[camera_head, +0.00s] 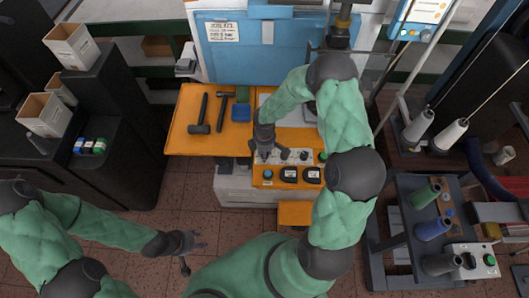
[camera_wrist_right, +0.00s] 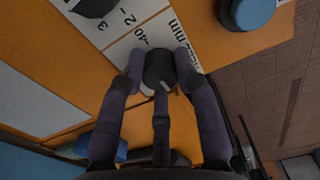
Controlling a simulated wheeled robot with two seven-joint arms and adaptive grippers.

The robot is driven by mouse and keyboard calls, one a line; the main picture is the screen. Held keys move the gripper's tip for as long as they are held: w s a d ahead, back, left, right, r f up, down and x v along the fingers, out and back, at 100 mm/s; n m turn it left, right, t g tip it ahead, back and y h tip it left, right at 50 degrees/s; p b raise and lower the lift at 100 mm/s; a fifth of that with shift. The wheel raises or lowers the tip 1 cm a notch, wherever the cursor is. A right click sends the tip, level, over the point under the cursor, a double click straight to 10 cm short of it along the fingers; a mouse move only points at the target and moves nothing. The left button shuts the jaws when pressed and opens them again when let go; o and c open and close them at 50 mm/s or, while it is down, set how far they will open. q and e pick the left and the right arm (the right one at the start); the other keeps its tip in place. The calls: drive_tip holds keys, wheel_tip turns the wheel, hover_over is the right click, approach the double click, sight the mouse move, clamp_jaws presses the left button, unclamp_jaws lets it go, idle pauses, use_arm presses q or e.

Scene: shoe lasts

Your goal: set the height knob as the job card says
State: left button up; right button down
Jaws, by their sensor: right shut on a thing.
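The black knob (camera_wrist_right: 160,68) sits on a white scale plate (camera_wrist_right: 125,35) with numbers and "mm" printed on it, in the right wrist view. My right gripper (camera_wrist_right: 160,78) is shut around this knob, with fingers on both sides. In the head view my right gripper (camera_head: 267,155) is at the machine's control panel, and it hides the knob there. A white card (camera_head: 222,32) with small dark print is on the blue board; I cannot read it surely. My left gripper (camera_head: 196,255) is open and empty above the floor.
Beside the held knob are a blue knob (camera_head: 268,173), two dark dials (camera_head: 289,174) and a green button (camera_head: 323,156). Hammers (camera_head: 200,118) lie on the orange table (camera_head: 180,139).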

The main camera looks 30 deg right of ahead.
drive_tip(key=c, duration=0.9)
unclamp_jaws()
drive_tip(key=shift+r, duration=0.1)
drive_tip(key=shift+r, duration=0.3)
wheel_tip(320, 180, up, 11)
